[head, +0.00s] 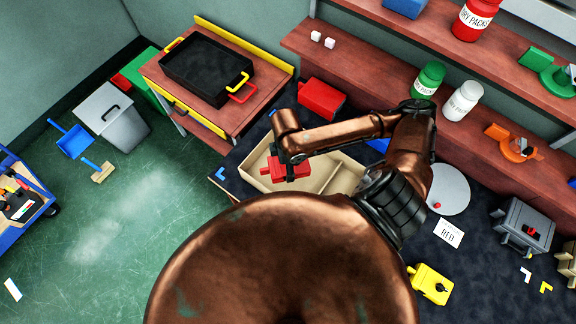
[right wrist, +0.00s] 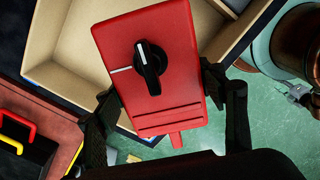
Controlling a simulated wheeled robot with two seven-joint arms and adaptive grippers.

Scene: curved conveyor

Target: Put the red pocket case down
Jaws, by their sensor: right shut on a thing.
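The red pocket case (right wrist: 165,75), a flat box with a black knob and grooves, is between the fingers of my right gripper (right wrist: 168,105), which is shut on it. In the head view the case (head: 291,170) is at the end of my right arm, in front of or above a beige divided tray (head: 340,177). The tray's walls (right wrist: 60,50) also show behind the case in the right wrist view. I cannot tell the height between them. My right gripper (head: 287,160) is small and partly hidden in the head view. My left gripper is not in view.
Another red box (head: 322,98) lies behind the tray. A yellow case (head: 430,284), a card reading RED (head: 449,233) and a grey disc (head: 448,190) are at right on the dark surface. A black bin (head: 207,67) stands on a wooden table. My arm hides part of the tray.

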